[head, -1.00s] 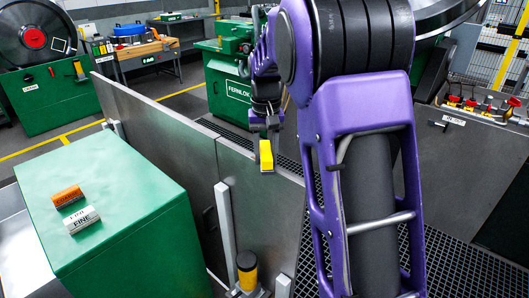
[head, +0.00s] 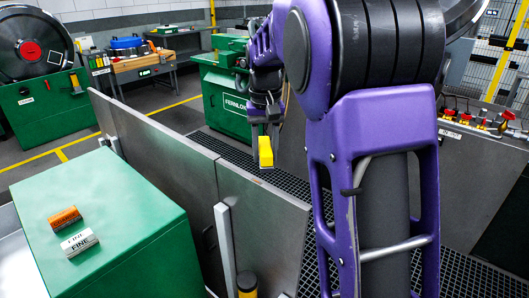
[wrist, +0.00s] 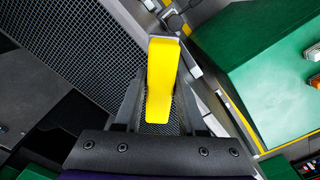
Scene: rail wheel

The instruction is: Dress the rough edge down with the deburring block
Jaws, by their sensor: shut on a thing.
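My gripper (head: 264,122) is shut on a yellow block (head: 266,152), which hangs below the fingers in the head view. In the wrist view the same yellow block (wrist: 162,75) points away from the palm between the fingers. Its lower end appears over or just behind the top of a grey metal panel (head: 262,215); I cannot tell whether they touch. No rough edge can be made out. An orange block (head: 64,218) and a white block marked FINE (head: 79,242) lie on a green cabinet top (head: 125,205) at the left.
A second grey panel (head: 160,135) runs back along the cabinet. Dark floor grating (head: 300,200) lies beyond the panels. A green machine (head: 225,100) stands behind my gripper.

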